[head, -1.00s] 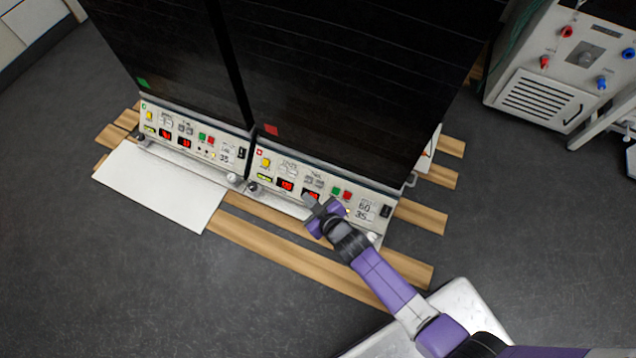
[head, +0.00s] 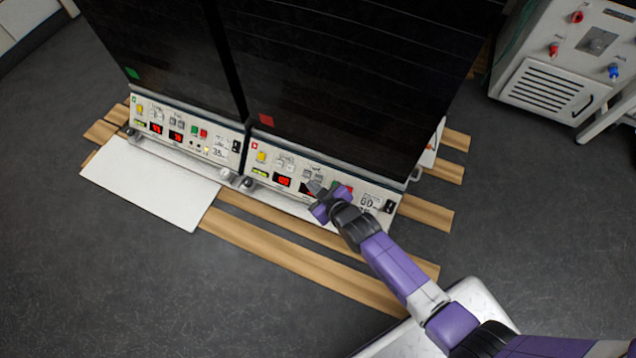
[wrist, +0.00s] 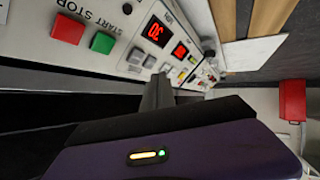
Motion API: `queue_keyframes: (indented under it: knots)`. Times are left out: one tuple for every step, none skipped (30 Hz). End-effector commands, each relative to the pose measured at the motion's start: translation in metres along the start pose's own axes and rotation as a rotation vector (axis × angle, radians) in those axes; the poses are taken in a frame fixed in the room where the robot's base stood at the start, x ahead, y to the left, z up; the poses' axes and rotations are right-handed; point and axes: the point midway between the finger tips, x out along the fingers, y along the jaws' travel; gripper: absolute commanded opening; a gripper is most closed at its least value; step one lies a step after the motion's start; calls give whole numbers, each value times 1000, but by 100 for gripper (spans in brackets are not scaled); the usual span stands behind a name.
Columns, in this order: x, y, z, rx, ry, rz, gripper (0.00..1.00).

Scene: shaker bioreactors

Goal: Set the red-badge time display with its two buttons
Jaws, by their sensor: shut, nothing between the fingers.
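The red-badge panel has a small red badge (head: 255,146) at its left end and two red-lit displays. The left display (head: 283,181) is clear in the head view; the right display (head: 306,190) is partly covered by my gripper (head: 316,188). In the wrist view the nearer display (wrist: 156,31) appears to read 30, and the farther display (wrist: 180,50) is too small to read. Two pale buttons (wrist: 142,60) sit below the nearer display. My gripper (wrist: 158,82) is shut and empty, its tip close to these buttons; I cannot tell whether it touches.
Green (wrist: 103,42) and red (wrist: 67,28) START/STOP buttons lie beside the display. A similar green-badge unit (head: 180,120) stands at the left, with a white board (head: 150,182) before it. Wooden slats (head: 290,255) lie under the units.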

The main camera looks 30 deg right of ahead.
Motion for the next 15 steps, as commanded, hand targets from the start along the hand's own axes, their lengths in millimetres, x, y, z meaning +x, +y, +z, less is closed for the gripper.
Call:
queue_keyframes:
  knots:
    - [6, -1, 7, -1, 1, -2, 0]
    - [9, 2, 9, -1, 1, -1, 0]
    - [11, 4, 10, 0, 1, 0, 0]
    - [13, 5, 12, 0, 0, 0, 0]
    - [14, 7, 13, 0, 0, 0, 0]
    - [16, 8, 14, 0, -1, 0, 0]
    - [17, 9, 15, 0, -1, -1, 0]
    - [18, 10, 15, 0, -1, -1, 0]
    - [19, 12, 16, 0, -1, 0, 0]
    - [20, 13, 16, 0, 0, 0, 0]
    - [20, 13, 16, 0, 0, -1, 0]
    - [21, 14, 16, 0, 0, -1, 0]
    - [21, 14, 16, 0, 0, -1, 0]
    - [21, 15, 16, 0, 0, -1, 0]
    - [21, 15, 16, 0, 0, 0, 0]
